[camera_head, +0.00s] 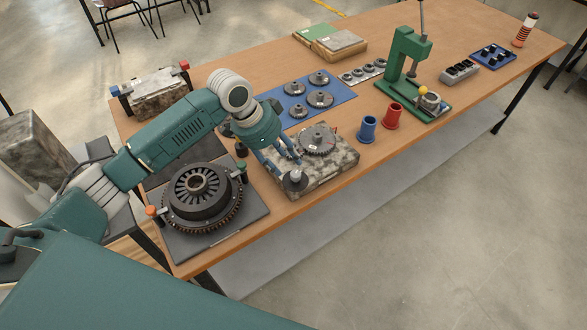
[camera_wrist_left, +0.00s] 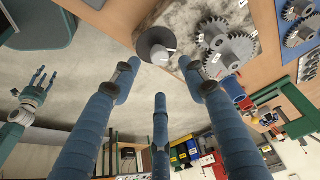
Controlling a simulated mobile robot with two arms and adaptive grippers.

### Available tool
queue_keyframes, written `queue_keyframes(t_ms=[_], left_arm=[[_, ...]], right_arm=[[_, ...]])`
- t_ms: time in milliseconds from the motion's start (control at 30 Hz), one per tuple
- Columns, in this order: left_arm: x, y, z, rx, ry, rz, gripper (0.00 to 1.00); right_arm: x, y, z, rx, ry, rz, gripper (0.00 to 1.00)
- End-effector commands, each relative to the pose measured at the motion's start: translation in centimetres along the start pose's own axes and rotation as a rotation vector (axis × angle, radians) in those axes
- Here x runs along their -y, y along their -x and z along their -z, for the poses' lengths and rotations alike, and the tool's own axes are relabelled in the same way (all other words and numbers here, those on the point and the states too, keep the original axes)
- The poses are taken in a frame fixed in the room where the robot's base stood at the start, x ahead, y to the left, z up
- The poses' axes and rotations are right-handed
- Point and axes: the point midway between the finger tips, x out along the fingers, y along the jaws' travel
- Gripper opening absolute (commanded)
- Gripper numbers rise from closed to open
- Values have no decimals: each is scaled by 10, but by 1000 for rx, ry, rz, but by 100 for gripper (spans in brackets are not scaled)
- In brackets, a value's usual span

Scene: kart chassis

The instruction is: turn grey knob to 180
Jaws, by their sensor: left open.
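The grey knob (camera_head: 295,182) stands at the near left corner of a mottled stone-like block (camera_head: 325,178). In the left wrist view the knob (camera_wrist_left: 156,46) is a round grey disc with a paler raised grip and a light mark at its right. My left gripper (camera_head: 284,168) is open, its blue fingers close to the knob in the head view. In the left wrist view its fingers (camera_wrist_left: 159,76) are spread below the knob in the picture, with nothing between them. I cannot tell whether a finger touches it. A hand that looks like my right gripper (camera_wrist_left: 40,92) shows there, fingers spread.
Meshed grey gears (camera_head: 319,139) sit on the block beside the knob. A black round geared unit (camera_head: 200,198) lies left of it. A blue mat (camera_head: 340,95) with gears lies behind. Blue (camera_head: 367,128) and red (camera_head: 392,116) cups stand right. The table's front edge is close.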

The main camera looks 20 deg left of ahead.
Motion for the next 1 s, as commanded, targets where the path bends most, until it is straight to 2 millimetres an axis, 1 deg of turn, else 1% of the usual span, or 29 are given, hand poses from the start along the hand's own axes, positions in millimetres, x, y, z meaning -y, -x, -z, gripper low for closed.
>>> queue_keyframes(t_ms=[33, 200, 300, 400, 533, 767, 800, 867, 900, 967, 1000], left_arm=[[-1, -9, 1, 0, 2, -4, 43], [-1, -41, 1, 0, 1, -1, 43], [0, -56, 1, -1, 2, -1, 43], [0, -66, 1, -2, 0, 1, 43], [0, -73, 0, -1, 0, 2, 43], [0, -74, 0, -1, 0, 2, 43], [0, -74, 0, -1, 0, 2, 41], [0, -74, 0, -1, 0, 2, 30], [0, -74, 0, -1, 0, 2, 22], [0, -74, 1, -2, 0, 3, 10], [0, -74, 1, -3, 0, 3, 2]], right_arm=[[0, 5, 0, 0, 0, 0, 45], [1, 12, 1, 0, 0, 1, 45], [1, 14, 2, 0, 0, 1, 45], [1, 16, 2, 0, 0, 1, 45], [1, 16, 2, 0, 0, 1, 45], [1, 16, 2, 0, 0, 1, 45], [1, 16, 2, 0, 0, 1, 45], [1, 16, 2, 0, 0, 1, 45], [1, 16, 2, 0, 0, 1, 45], [1, 16, 2, 0, 0, 1, 45], [1, 16, 2, 0, 0, 1, 45]])
